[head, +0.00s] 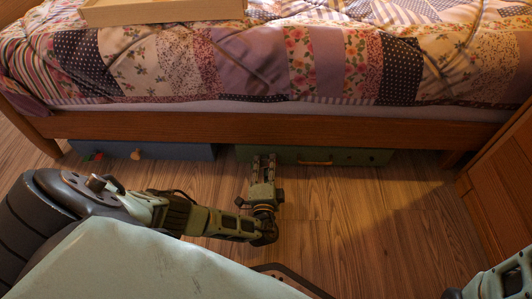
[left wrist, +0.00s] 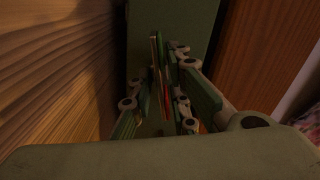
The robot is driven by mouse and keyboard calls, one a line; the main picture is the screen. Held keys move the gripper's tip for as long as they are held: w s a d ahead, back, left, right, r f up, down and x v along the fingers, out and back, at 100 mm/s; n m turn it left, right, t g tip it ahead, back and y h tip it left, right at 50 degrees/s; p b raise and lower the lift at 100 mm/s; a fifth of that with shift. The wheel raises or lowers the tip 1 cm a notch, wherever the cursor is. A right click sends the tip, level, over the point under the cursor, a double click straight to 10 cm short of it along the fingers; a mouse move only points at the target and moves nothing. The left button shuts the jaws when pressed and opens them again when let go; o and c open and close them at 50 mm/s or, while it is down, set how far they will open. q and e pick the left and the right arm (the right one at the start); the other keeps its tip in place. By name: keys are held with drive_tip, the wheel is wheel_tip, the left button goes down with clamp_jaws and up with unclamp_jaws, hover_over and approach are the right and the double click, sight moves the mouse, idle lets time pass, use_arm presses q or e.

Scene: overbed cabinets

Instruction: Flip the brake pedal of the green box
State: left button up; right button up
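The green box (head: 350,157) lies under the bed, its long front face showing below the bed rail. It has an orange-brown handle (head: 315,163). My left gripper (head: 263,163) reaches to the left part of this front face. In the left wrist view, the green box (left wrist: 185,18) stands beyond the fingers (left wrist: 162,75). Thin red and green strips show between the fingers, close to the box. I cannot tell whether they are the pedal or whether the fingers touch them. The gripper hides this part of the box in the head view.
A blue-grey box (head: 180,151) with small red and green parts lies under the bed to the left. The bed rail (head: 200,127) runs low above both boxes. A wooden cabinet (head: 500,180) stands at the right. The wooden floor (head: 370,215) is clear right of my gripper.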

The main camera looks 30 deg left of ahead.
use_arm(q)
clamp_jaws()
drive_tip(key=shift+m+p, duration=0.45)
drive_tip(key=shift+m, duration=2.25)
drive_tip(key=shift+o, duration=1.5)
unclamp_jaws()
drive_tip(key=shift+d+f, duration=0.1)
